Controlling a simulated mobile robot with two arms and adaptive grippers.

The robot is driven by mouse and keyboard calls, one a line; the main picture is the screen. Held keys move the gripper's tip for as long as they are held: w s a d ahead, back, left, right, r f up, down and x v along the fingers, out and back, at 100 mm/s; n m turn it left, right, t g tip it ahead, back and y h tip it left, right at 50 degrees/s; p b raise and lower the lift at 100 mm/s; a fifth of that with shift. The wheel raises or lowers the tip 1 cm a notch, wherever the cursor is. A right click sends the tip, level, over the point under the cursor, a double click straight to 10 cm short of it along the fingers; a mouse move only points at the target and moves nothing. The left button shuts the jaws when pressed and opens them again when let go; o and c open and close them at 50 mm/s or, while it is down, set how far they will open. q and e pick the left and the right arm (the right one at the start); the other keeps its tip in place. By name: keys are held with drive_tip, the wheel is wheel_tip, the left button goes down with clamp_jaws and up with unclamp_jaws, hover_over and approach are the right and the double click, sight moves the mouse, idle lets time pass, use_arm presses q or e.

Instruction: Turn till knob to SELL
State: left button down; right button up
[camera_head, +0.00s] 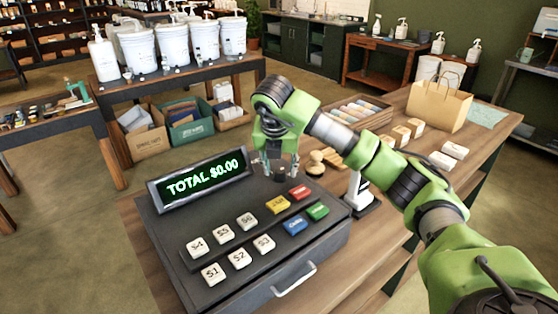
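The black till (170,237) stands on the wooden counter. Its display (203,179) reads "TOTAL $0.00" in green. A small dark knob (279,176) sits on the till's top, behind the red key. My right gripper (279,168) points down over this knob, its two fingers apart on either side of it. Contact between fingers and knob is not clear. The knob's markings, including SELL, cannot be read because the gripper and the small size hide them. My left gripper is not in view.
White, yellow, red, blue and green keys (278,205) lie in front of the knob. A wooden stamp (316,163) and a small white-topped stand (358,190) are close to the right. A paper bag (438,104) and soap bars (455,149) lie farther along the counter.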

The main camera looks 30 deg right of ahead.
drive_tip(key=v, duration=1.1)
drive_tip(key=shift+s+r, duration=0.2)
drive_tip(key=shift+r, duration=0.15)
drive_tip(key=shift+a, duration=0.1)
